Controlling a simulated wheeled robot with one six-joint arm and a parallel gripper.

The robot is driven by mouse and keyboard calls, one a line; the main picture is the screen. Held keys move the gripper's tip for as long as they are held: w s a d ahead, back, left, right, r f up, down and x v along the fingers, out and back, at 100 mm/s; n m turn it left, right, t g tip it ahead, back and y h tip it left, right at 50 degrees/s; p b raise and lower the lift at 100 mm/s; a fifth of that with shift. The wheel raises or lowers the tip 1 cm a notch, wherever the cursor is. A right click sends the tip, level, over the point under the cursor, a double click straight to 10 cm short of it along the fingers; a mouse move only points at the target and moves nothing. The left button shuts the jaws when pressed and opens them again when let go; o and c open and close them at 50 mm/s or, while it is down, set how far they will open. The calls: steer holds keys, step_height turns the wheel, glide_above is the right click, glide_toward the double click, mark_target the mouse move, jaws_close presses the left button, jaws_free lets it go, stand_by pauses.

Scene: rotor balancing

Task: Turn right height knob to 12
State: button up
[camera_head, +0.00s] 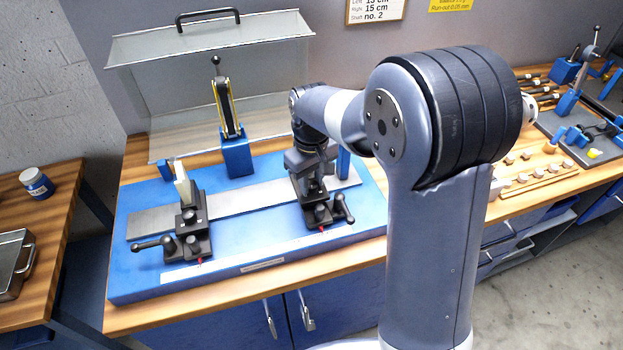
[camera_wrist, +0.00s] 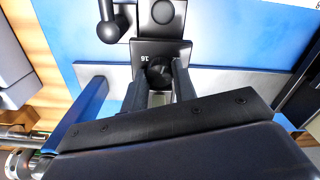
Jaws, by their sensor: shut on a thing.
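The right support (camera_head: 318,217) is a black stand on the blue base, with a lever handle and a second round knob at its front. My gripper (camera_head: 309,178) points down over the rear part of this stand. In the wrist view, the dark round right height knob (camera_wrist: 159,74) sits between the two fingers of my gripper (camera_wrist: 158,84), which are shut on it. White digits beside the knob look like 16. The knob's pointer cannot be read, and the gripper hides the knob in the head view.
The left support (camera_head: 187,222) stands apart on the same blue base (camera_head: 250,235). A blue post (camera_head: 237,157) with a yellow-edged gauge is behind, under a raised clear cover (camera_head: 275,38). The lever handle (camera_wrist: 109,28) is close to the knob. Wooden tool trays are at the right.

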mark_target(312, 184)
steer(key=m, duration=0.5)
steer(key=shift+m, duration=2.1)
steer(key=o, duration=1)
step_height(312, 184, up, 11)
steer(key=shift+f, duration=0.15)
